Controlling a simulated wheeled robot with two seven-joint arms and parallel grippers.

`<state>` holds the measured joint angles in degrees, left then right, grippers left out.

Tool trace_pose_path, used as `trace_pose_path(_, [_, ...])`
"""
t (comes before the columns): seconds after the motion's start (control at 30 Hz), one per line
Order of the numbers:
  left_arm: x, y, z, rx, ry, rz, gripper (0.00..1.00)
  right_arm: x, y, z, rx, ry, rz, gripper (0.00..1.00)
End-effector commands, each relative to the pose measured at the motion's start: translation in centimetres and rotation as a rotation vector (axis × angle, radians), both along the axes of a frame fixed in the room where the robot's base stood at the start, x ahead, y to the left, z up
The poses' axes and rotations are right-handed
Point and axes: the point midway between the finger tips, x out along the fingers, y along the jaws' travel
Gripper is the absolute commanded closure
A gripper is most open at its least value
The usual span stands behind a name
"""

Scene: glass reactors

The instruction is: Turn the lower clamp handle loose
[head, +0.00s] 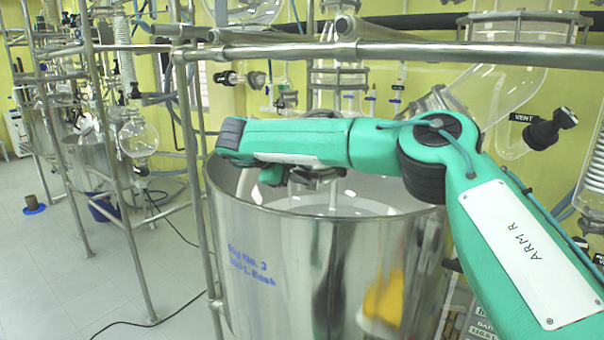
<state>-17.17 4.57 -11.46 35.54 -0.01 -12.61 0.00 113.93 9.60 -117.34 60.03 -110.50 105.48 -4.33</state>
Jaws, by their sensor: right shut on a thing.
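My right arm, green and marked "ARM R", comes in from the right and reaches left over the open top of a large steel vessel (290,270). My right gripper (318,176) is small and dark below the forearm, just above the vessel's rim. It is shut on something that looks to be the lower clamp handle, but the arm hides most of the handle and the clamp. The fingertips cannot be made out clearly. My left gripper is not in view.
A steel pipe frame (400,51) runs across above my arm, with an upright post (190,150) left of the vessel. Glassware hangs behind, and a black "VENT" fitting (550,130) is at the right. Open tiled floor (60,270) lies at the left, with a cable on it.

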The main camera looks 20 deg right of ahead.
Motion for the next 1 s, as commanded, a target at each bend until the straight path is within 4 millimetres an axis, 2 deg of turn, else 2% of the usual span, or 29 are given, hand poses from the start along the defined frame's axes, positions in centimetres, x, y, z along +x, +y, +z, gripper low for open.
trace_pose_path(0.6, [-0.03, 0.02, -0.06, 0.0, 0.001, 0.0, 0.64, -0.03, 0.02, -0.15, -0.025, 0.022, 0.028, 1.0])
trace_pose_path(0.63, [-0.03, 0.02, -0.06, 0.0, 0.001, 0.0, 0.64, -0.03, 0.02, -0.15, -0.025, 0.021, 0.027, 0.73])
trace_pose_path(0.67, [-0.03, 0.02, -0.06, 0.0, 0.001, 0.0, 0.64, -0.03, 0.02, -0.15, -0.025, 0.021, 0.027, 0.67])
trace_pose_path(0.7, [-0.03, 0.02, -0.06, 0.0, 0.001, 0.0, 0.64, -0.02, 0.03, -0.14, -0.025, 0.021, 0.027, 0.65])
trace_pose_path(1.0, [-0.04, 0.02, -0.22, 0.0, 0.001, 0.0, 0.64, -0.06, 0.21, -0.02, -0.025, 0.019, 0.027, 0.65])
